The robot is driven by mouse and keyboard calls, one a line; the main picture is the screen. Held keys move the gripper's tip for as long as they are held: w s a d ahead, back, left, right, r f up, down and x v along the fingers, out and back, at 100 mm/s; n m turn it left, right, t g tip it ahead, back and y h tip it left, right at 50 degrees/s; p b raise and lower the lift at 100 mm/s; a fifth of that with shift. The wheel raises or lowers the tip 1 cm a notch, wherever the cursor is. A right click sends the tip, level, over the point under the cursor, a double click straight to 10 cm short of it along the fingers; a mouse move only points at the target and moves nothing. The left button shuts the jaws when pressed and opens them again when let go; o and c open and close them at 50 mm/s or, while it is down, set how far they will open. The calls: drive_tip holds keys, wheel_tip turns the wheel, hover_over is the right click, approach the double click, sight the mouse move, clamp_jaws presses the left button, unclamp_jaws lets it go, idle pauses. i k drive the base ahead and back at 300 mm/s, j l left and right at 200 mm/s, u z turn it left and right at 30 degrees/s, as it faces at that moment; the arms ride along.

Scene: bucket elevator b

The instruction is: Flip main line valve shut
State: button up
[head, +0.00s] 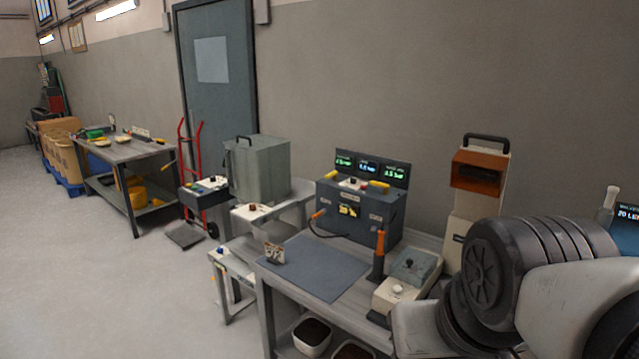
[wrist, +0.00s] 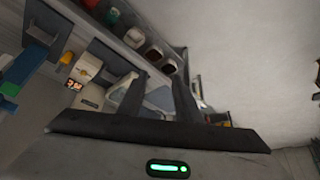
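No part is clearly readable as the main line valve. Candidates in the head view are on the blue-grey control box (head: 345,222) on the near bench: a yellow handle (head: 379,187) on its right top and an orange-tipped lever (head: 318,214) at its left front. An upright orange-gripped tool (head: 379,243) stands in a dark holder before the box. My gripper (wrist: 160,78) shows in the wrist view with its two dark fingers apart and nothing visible between them. It is not visible in the head view, where my arm fills the lower right. It touches none of these parts visibly.
The near bench has a blue mat (head: 315,268) and a cream box with a grey lid (head: 413,268). An orange-and-cream machine (head: 478,190) stands behind. A grey cabinet (head: 258,170), red hand truck (head: 190,165) and workbench (head: 125,152) are farther left. Floor at left is clear.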

sight(333, 174)
drive_tip(key=i+l+u, duration=0.15)
drive_tip(key=i+l, duration=0.15)
drive_tip(key=i+j+u, duration=0.25)
drive_tip(key=i+j, duration=1.9)
